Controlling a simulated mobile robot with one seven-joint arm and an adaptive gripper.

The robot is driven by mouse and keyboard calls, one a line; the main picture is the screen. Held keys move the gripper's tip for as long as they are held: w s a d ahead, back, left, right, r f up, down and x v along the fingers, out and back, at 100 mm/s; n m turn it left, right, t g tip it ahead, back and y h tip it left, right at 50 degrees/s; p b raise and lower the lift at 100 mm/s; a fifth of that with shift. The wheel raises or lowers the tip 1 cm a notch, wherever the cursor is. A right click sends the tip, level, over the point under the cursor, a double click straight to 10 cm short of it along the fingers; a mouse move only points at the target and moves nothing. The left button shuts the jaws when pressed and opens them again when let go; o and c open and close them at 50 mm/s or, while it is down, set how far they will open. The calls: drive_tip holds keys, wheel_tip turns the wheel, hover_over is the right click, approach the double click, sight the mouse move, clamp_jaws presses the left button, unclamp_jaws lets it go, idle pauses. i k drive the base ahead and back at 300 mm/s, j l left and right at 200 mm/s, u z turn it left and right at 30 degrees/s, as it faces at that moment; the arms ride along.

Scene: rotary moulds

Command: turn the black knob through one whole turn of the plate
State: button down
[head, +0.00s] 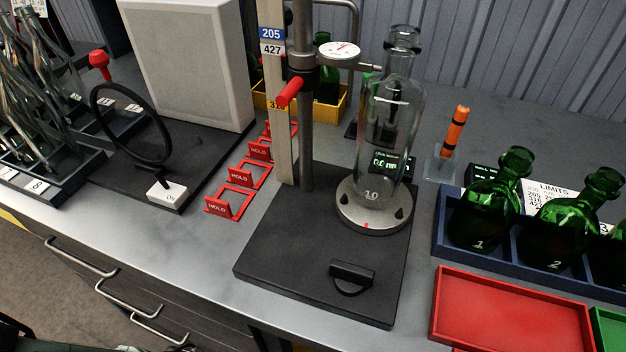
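The black knob (351,274) sits low on the front part of a black base (318,292), with a bar-shaped grip and a rounded edge below it. Behind it the round grey plate (372,219) lies on the same base. A clear glass bottle (390,130) marked 10 stands upright on the plate. A dial gauge (340,51) on the post reaches towards the bottle's neck. My gripper is not in view; nothing in view touches the knob.
Red HOLD stands (222,208) line the bench left of the base. A blue crate (446,222) of green bottles and a red tray (512,311) stand to the right. A red-handled clamp (290,92) projects from the post. The space above the knob is clear.

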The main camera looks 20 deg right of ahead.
sight(350, 280)
drive_tip(key=k+j+z, duration=0.4)
drive_tip(key=k+z, duration=0.75)
drive_tip(key=k, duration=0.15)
drive_tip(key=i, duration=0.95)
